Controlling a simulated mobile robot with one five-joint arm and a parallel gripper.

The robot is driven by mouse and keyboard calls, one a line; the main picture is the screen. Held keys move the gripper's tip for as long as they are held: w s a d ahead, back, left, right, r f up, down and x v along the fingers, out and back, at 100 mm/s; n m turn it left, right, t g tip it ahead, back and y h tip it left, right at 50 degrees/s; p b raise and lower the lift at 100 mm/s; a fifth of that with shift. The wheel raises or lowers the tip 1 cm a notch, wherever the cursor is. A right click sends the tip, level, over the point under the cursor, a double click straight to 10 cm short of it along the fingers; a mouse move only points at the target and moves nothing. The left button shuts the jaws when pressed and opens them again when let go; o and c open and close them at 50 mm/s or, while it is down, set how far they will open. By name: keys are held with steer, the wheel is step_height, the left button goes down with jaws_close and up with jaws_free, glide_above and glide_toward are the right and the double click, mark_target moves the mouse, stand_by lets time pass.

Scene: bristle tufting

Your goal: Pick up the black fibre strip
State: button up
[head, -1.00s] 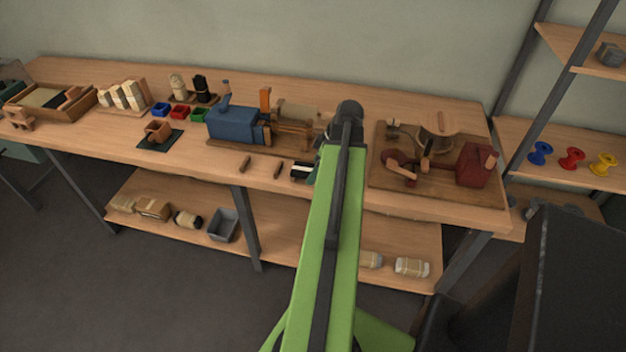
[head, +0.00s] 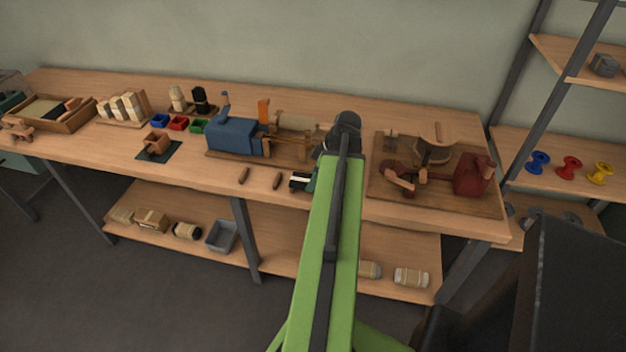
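I cannot tell for certain which thing is the black fibre strip. A small black-and-white piece (head: 299,181) shows at the front of the bench, just left of my green arm, and is partly hidden by it. It may be the strip or part of my gripper. A black fibre bundle (head: 200,101) stands upright beside a pale bundle (head: 179,99) towards the back left. A dark strip also shows in the wooden tray at the far left. My arm reaches over the bench and hides my gripper's fingertips, so their opening does not show.
Two short brown sticks (head: 244,176) lie near the bench's front edge, left of my arm. A blue machine (head: 233,136) stands behind them. A red machine (head: 472,176) on a board is to the right. Small blue, red and green bins and a wooden tray (head: 70,124) are left.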

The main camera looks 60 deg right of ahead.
steer(key=r+p, duration=0.4)
steer(key=r, duration=0.1)
steer(key=shift+s+p, duration=0.2)
steer(key=shift+p, duration=0.15)
steer(key=s+d+r+p, duration=0.3)
steer(key=s+r+p, duration=0.2)
steer(key=s, duration=0.5)
steer(key=shift+s+d+r+p, duration=0.35)
steer(key=shift+r, duration=0.05)
